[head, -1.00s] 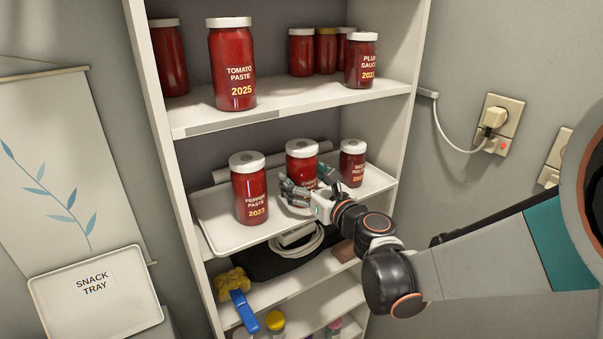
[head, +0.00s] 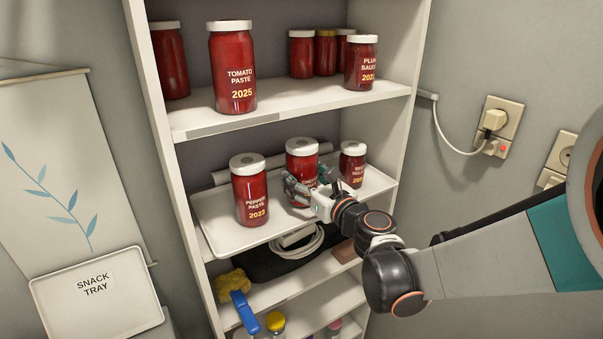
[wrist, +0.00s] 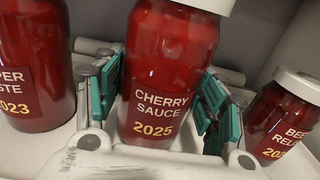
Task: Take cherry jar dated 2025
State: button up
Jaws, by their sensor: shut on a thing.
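The cherry sauce jar (head: 302,164), red with a white lid, stands upright in the middle of the white tray on the middle shelf. Its label reads "Cherry Sauce 2025" in the wrist view (wrist: 165,75). My gripper (head: 308,190) is at the jar's lower half, one finger on each side. In the wrist view my gripper (wrist: 160,105) has its teal finger pads at the jar's left and right, shut on it. The jar's base is partly hidden by my gripper in the head view.
A pepper paste jar (head: 250,190) dated 2023 stands left of it, and a smaller beet relish jar (head: 352,165) close on the right. The white tray (head: 225,232) holds all three. The upper shelf (head: 290,106) above carries tomato paste (head: 232,70), plum sauce (head: 360,64) and other jars.

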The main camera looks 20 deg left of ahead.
jog(key=shift+r+p, duration=0.4)
jog(key=shift+r, duration=0.35)
jog(key=v, duration=1.6)
jog(key=shift+r, duration=0.25)
dwell(0.5)
